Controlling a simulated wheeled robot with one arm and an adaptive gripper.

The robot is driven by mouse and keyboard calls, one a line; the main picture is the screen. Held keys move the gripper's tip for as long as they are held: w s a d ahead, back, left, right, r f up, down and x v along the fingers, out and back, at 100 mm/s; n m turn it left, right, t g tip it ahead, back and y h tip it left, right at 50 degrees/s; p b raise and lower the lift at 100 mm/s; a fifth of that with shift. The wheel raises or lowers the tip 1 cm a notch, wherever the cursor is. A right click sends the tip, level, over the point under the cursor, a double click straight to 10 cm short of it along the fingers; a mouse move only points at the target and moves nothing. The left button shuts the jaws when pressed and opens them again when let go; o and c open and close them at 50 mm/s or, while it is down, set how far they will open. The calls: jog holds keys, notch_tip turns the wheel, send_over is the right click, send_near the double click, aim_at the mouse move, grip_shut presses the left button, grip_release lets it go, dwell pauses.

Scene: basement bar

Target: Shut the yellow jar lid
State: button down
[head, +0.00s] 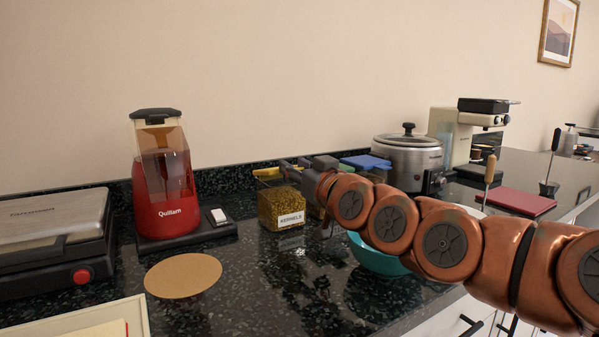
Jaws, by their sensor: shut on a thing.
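The kernels jar (281,212) is a clear square jar of yellow kernels with a white label, standing on the dark counter near the wall. Its yellow lid (267,172) shows at the top left of the jar and looks raised at an angle; its right part is hidden by my gripper. My gripper (288,171) reaches in from the right over the jar's top, with its fingers at the yellow lid and shut on it. The exact grip and the lid's hinge are too small to tell.
A red popcorn machine (167,190) stands left of the jar. A blue lid (365,161), a steel cooker (408,160) and a teal bowl (372,258) are behind or under my arm. A round cork mat (183,275) lies in front. The counter before the jar is clear.

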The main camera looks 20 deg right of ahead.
jog(key=shift+s+f+b, duration=0.15)
jog(key=shift+f+b, duration=0.65)
jog(key=shift+f, duration=0.3)
jog(key=c, duration=0.8)
grip_release()
jog(key=shift+r, duration=0.1)
notch_tip(320, 180, up, 9)
jog(key=shift+r, duration=0.45)
